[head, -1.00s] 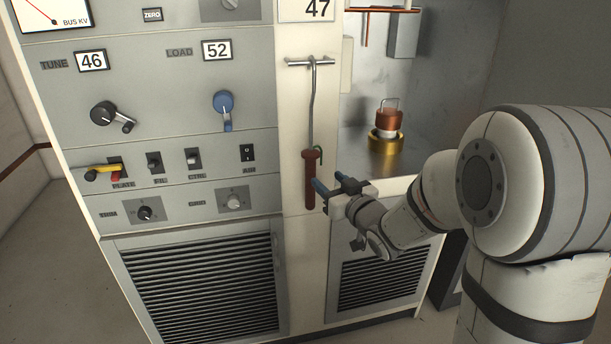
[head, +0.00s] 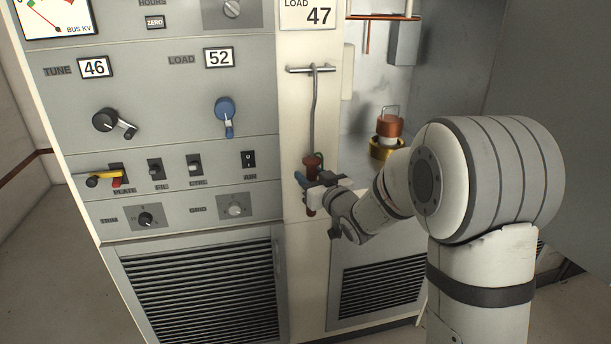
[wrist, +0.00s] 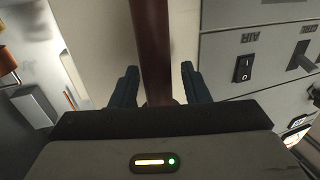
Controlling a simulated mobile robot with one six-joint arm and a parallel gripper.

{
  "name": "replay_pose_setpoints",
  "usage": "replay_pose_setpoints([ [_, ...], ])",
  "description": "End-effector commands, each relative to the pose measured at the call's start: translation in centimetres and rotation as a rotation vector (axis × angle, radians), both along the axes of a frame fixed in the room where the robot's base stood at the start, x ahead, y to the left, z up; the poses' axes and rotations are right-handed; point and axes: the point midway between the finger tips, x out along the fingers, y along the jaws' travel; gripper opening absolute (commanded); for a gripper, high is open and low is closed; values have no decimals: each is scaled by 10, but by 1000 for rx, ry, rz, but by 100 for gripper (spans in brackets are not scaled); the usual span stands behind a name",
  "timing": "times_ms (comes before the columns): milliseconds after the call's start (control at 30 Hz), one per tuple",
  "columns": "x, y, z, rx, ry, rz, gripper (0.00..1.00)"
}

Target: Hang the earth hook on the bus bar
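The earth hook (head: 313,115) hangs on a small horizontal peg rail (head: 311,69) on the cream panel, its metal rod upright and its dark red handle (head: 312,165) at the bottom. My gripper (head: 307,186) is at the handle's lower part. In the wrist view the handle (wrist: 151,50) runs between the two blue fingers (wrist: 157,86), with a gap showing on each side, so the gripper is open around it. A copper bar (head: 383,17), likely the bus bar, shows at the top of the open bay to the right.
A copper and brass part with a wire loop (head: 388,124) stands in the bay. Left of the hook are the blue knob (head: 226,112), the yellow-handled lever (head: 103,175) and several switches. A vented panel (head: 203,290) is below.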

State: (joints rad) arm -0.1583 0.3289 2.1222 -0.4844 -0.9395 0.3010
Motion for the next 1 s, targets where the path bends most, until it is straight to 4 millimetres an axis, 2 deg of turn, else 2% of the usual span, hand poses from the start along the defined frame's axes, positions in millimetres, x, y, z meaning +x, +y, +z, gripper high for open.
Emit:
replay_pose_setpoints([
  [67,0,0,0,0,0,0,35],
  [500,0,-1,0,0,0,-1,0],
  [833,0,-1,2,0,-2,-1,0],
  [1000,-3,-2,9,1,-3,-2,0],
])
